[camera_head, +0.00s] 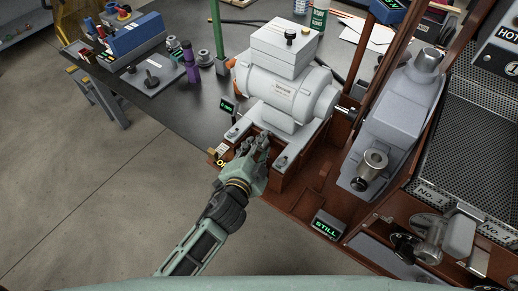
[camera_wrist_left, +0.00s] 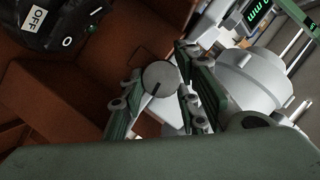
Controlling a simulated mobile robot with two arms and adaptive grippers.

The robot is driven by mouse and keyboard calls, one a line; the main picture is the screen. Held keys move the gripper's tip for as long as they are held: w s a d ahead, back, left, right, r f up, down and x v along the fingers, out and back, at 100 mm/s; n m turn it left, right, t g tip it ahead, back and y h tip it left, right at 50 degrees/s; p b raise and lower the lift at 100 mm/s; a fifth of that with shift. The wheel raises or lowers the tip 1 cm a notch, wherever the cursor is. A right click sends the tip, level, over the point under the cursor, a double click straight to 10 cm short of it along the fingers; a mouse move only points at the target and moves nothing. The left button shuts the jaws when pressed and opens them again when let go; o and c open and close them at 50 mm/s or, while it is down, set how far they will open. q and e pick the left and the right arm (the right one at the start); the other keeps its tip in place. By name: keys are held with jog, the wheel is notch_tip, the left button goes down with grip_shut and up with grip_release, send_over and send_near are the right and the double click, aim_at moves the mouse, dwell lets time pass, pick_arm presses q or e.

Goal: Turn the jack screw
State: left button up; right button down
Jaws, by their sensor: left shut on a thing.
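The jack screw (camera_wrist_left: 160,77) shows in the left wrist view as a round grey head with a dark slot or line across it. My left gripper (camera_head: 258,148) is at the front edge of the motor's base, with its fingers pointing in toward the motor. In the left wrist view my left gripper (camera_wrist_left: 158,88) has its green fingers on both sides of the screw head, shut on it. The screw is hidden behind my gripper in the head view. My right gripper is not in view.
A grey motor (camera_head: 283,90) sits on a pale base above a red-brown frame (camera_head: 310,200). A black switch box (camera_wrist_left: 60,25) marked OFF is beside the gripper. A STILL display (camera_head: 328,225) stands right. Open floor (camera_head: 90,200) lies left.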

pick_arm(q)
jog(key=shift+s+d+f+m+b, duration=0.25)
jog(key=shift+f+m+b, duration=0.2)
jog(key=shift+m+b, duration=0.15)
jog(key=shift+a, duration=0.1)
jog(key=shift+t, duration=0.3)
jog(key=o, duration=0.9)
jog(key=shift+o, duration=0.9)
jog(key=shift+w+r, duration=0.1)
jog(key=shift+a+r, duration=0.1)
jog(key=v, duration=1.2)
